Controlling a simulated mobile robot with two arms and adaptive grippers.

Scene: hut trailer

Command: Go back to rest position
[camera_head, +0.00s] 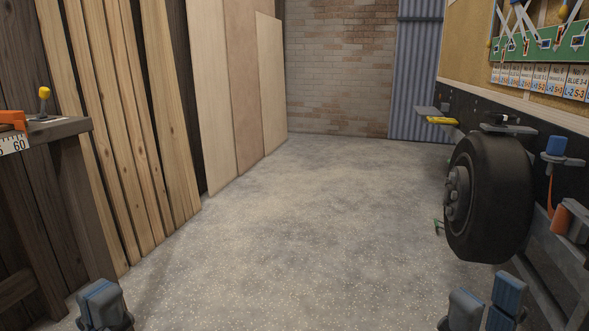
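My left gripper (104,304) shows at the bottom left edge as a grey, blue-striped shape. Its fingers overlap in this view, so the gap between them cannot be made out. My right gripper (485,307) shows at the bottom right edge. Its two grey and blue finger parts stand apart, with nothing seen between them. Both grippers appear over the floor, clear of other things, and the rest of both arms is out of view.
A wooden workbench (65,128) with an orange tool (12,121) stands at the left. Planks (120,130) lean on the left wall. A trailer wheel (490,197) and trailer side (558,142) stand at the right. The speckled floor (300,220) between is clear.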

